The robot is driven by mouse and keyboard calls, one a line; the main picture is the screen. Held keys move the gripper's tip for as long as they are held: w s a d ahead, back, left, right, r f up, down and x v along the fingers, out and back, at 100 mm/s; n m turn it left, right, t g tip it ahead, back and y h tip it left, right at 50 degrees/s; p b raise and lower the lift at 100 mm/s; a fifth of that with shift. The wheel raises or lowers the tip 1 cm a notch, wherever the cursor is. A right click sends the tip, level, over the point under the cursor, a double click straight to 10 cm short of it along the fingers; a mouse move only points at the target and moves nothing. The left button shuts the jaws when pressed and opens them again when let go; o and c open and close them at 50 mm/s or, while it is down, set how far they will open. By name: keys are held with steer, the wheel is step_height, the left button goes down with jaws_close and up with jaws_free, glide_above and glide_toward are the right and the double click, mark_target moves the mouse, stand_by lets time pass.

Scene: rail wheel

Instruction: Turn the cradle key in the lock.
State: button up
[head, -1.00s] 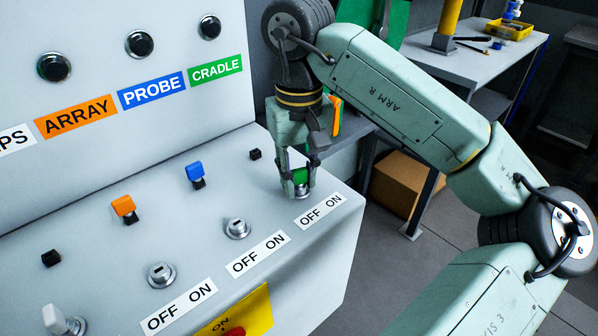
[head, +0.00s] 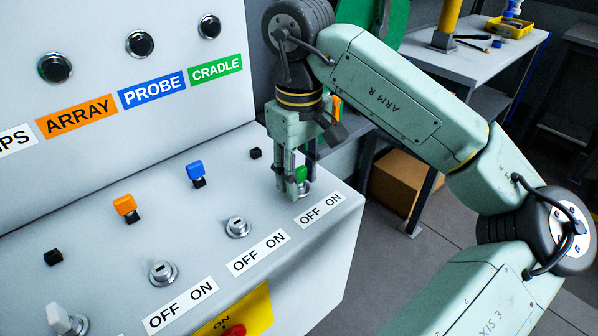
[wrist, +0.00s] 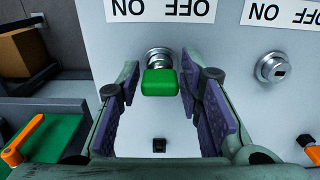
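The green cradle key (head: 301,174) stands in the rightmost lock (head: 305,189), behind its OFF ON label (head: 320,210). In the wrist view the green key (wrist: 159,83) sits in front of the round metal lock (wrist: 159,57). My gripper (head: 289,191) is down at this lock, and in the head view its fingers show just left of the key. In the wrist view my gripper (wrist: 168,85) is open, one finger on each side of the key, with a visible gap on both sides. The key's lower part is hidden.
The orange key (head: 124,205) and blue key (head: 195,171) stand in black holders on the sloped panel. Two empty locks (head: 237,227) (head: 162,273) lie left of the cradle lock. A white key (head: 58,318) is at the lower left. The panel's right edge is close.

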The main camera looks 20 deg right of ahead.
steer(key=shift+o, duration=1.2)
step_height(320, 180, up, 8)
steer(key=shift+f, duration=0.2)
